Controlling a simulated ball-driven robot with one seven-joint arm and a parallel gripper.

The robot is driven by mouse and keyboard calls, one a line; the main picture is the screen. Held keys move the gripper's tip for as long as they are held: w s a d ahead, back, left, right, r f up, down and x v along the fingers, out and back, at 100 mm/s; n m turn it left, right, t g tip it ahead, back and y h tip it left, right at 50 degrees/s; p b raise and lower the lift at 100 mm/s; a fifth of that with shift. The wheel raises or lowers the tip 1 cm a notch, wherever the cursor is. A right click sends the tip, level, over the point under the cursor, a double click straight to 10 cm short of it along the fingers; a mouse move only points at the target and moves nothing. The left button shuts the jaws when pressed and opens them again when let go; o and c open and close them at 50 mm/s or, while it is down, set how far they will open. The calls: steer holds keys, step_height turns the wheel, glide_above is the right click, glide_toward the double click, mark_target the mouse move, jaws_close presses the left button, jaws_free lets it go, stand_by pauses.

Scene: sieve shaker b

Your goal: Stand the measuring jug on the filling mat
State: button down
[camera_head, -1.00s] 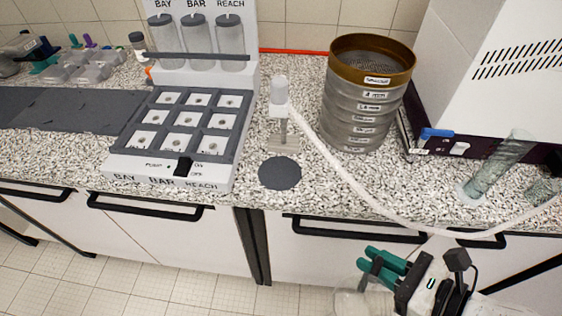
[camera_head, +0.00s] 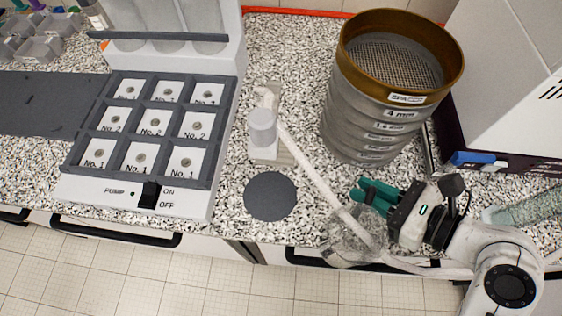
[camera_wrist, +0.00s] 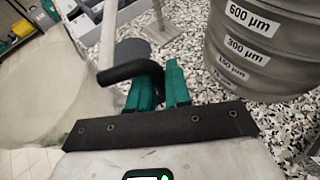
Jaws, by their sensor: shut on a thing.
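The measuring jug (camera_head: 350,240) is clear, at the counter's front edge in the head view, right of the filling mat. My gripper (camera_head: 366,192) has green fingers. In the wrist view my gripper (camera_wrist: 158,88) is shut on the jug's black handle (camera_wrist: 130,72), and the large, pale jug body (camera_wrist: 45,90) fills the left side. The jug looks raised; its exact height and tilt are hard to tell. The filling mat (camera_head: 270,196) is a bare, dark grey disc on the counter, apart from the jug.
A pale hose (camera_head: 310,170) runs from the white spout post (camera_head: 263,130) past the jug; whether they touch is unclear. A sieve stack (camera_head: 375,120) stands behind my gripper. The pump panel (camera_head: 140,140) is left of the mat. A clear cylinder (camera_head: 530,208) lies far right.

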steer(key=shift+w+a+r+p+x, duration=0.2)
steer(key=shift+r+x, duration=0.4)
steer(key=shift+x, duration=2.3)
steer(key=shift+w+a+r+p+x, duration=0.1)
steer(key=shift+a+r+p+x, duration=0.3)
steer(key=shift+x, duration=2.55)
steer(key=shift+w+a+r+p+x, duration=0.15)
steer(key=shift+r+x, duration=0.6)
steer(key=shift+x, duration=2.15)
steer(key=shift+d, duration=0.1)
steer(key=c, duration=1.1)
jaws_free()
steer(key=shift+o, duration=0.2)
steer(key=v, duration=1.2)
steer(key=shift+d+f, duration=0.1)
